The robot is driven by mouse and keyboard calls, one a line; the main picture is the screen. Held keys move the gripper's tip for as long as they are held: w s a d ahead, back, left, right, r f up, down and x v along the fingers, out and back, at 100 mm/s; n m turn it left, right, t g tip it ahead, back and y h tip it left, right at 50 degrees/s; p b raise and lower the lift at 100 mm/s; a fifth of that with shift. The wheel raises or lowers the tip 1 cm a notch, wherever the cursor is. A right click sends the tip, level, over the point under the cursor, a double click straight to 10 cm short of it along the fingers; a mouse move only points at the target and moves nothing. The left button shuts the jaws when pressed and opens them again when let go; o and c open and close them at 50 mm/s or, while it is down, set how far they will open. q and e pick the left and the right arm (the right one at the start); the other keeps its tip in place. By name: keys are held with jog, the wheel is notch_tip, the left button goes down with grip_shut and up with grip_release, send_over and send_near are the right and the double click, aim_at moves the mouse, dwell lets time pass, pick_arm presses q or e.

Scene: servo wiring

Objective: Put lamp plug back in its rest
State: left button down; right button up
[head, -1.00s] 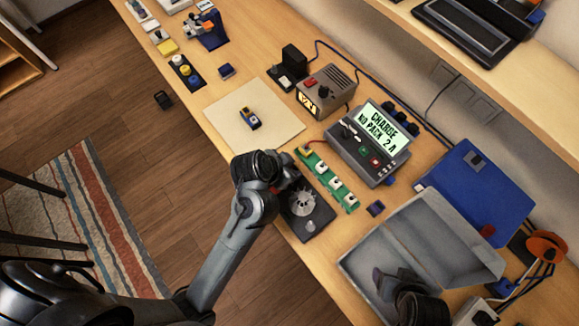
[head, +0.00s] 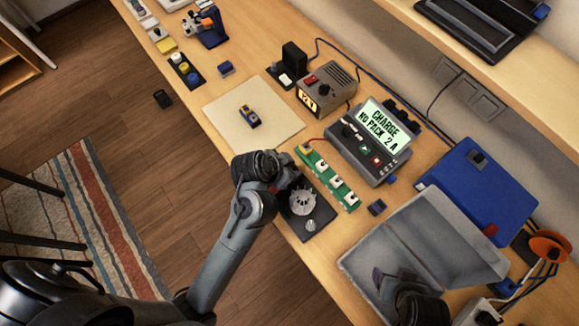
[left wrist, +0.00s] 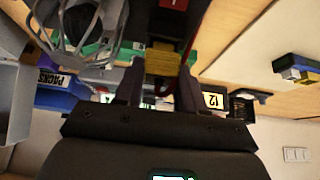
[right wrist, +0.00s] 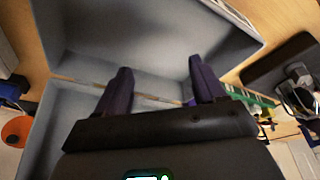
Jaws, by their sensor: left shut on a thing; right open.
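My left gripper (left wrist: 160,82) is shut on a yellow block (left wrist: 164,62), apparently a plug, with red and dark leads near it. In the head view the left gripper (head: 283,172) is mostly hidden by its own wrist, beside the black fan unit (head: 311,213) and the green strip (head: 335,182). A small yellow piece (head: 304,149) shows at the strip's far end; I cannot tell if it is the held block. I cannot make out the plug's rest. My right gripper (right wrist: 160,90) is open and empty over the grey open box (head: 372,262).
The charger (head: 369,145) with its lit screen and a grey meter box (head: 327,88) stand behind the strip. A pale mat (head: 225,110) holds a small blue-and-yellow part (head: 249,117). A blue case (head: 478,190) lies behind the grey box. Cables run along the back.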

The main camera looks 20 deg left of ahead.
pick_arm(q)
jog(key=shift+f+b, duration=0.65)
jog(key=shift+f, duration=0.15)
pick_arm(e)
jog(key=shift+f, duration=0.75)
pick_arm(q)
jog(key=c, duration=0.6)
grip_release()
jog(key=shift+r, duration=0.1)
jog(key=shift+s+a+r+p, duration=0.2)
jog(key=shift+r+p, duration=0.15)
jog(key=shift+r, duration=0.15)
pick_arm(e)
jog(key=shift+r, duration=0.35)
pick_arm(q)
jog(key=p+v, duration=0.2)
jog(key=v, duration=0.7)
jog(key=shift+s+r+p, duration=0.2)
jog(key=shift+r+p, duration=0.05)
jog(key=shift+p, duration=0.1)
pick_arm(e)
notch_tip(320, 180, up, 3)
jog(key=shift+f, duration=0.15)
pick_arm(q)
jog(key=shift+s+f, duration=0.1)
